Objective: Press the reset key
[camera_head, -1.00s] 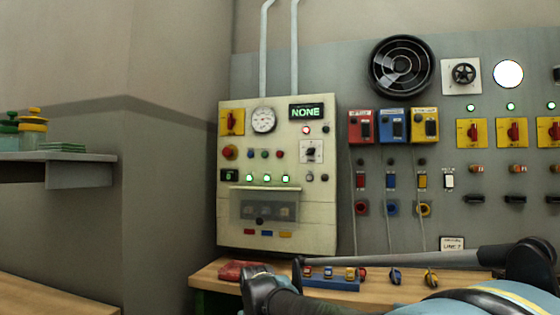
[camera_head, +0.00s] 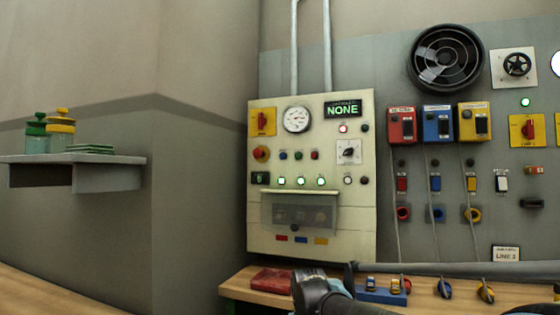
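The cream control panel (camera_head: 262,228) stands at the centre, with a lit display (camera_head: 342,110) that reads NONE. Lower down are a small dark readout (camera_head: 260,178) and several lit green buttons (camera_head: 301,181). The labels are too small to read, so I cannot tell which one is the reset key. Parts of my arm cross the bottom of the view, below the panel.
A wooden bench (camera_head: 240,287) below the panel holds a red cloth-like item (camera_head: 272,279) and a blue tray (camera_head: 372,297) with small parts. Red, blue and yellow boxes (camera_head: 474,120) hang on the right wall. A shelf (camera_head: 108,178) with jars juts out at left.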

